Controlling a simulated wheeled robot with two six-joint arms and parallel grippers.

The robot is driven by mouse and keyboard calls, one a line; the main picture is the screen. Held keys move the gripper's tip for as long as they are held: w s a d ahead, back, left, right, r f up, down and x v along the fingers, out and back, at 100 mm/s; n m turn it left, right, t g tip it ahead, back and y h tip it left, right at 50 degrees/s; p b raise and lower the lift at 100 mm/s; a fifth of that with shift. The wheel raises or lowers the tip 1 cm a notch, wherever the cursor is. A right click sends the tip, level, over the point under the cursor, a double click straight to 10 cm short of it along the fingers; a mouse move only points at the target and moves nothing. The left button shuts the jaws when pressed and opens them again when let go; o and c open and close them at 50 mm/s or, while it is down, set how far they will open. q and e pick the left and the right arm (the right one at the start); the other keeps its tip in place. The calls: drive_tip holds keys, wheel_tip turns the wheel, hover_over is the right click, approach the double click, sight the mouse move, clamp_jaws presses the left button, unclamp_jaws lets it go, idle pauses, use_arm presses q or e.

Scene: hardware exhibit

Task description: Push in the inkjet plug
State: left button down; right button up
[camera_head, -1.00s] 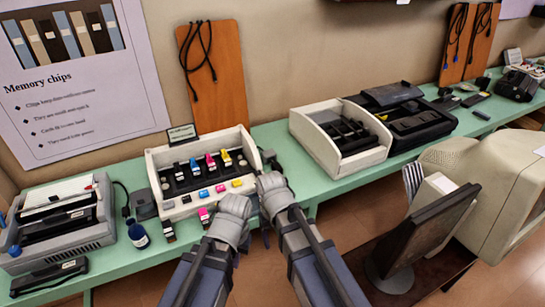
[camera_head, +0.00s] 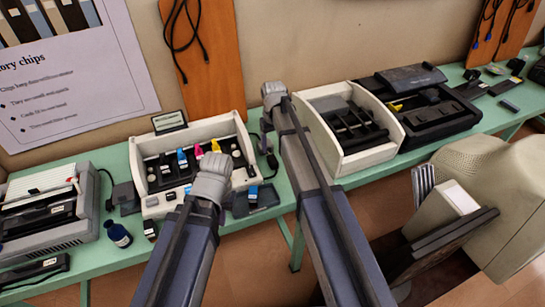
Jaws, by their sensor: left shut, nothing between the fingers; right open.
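The inkjet exhibit is a cream tray (camera_head: 139,165) with black, blue, pink and yellow cartridges standing in it. A small black piece with a cable (camera_head: 271,163), which may be the inkjet plug, lies just right of the tray; I cannot tell whether it is plugged in. My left gripper (camera_head: 217,160) is shut and empty over the front right of the tray, hiding part of its front. My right gripper (camera_head: 272,93) is open behind the tray's right side, near the wall. Its fingers are hard to make out, and its forearm crosses the bench right of the cable.
A cream open-topped unit (camera_head: 392,138) and a black printer (camera_head: 430,105) stand to the right. A grey device (camera_head: 85,222), an adapter (camera_head: 125,196) and a dark blue bottle (camera_head: 118,233) are at left. An orange board (camera_head: 220,70) leans on the wall.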

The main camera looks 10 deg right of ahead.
sight(273, 160)
wheel_tip(273, 160, down, 8)
drive_tip(key=b, duration=0.7)
drive_tip(key=shift+r, duration=0.2)
clamp_jaws()
idle(1.0)
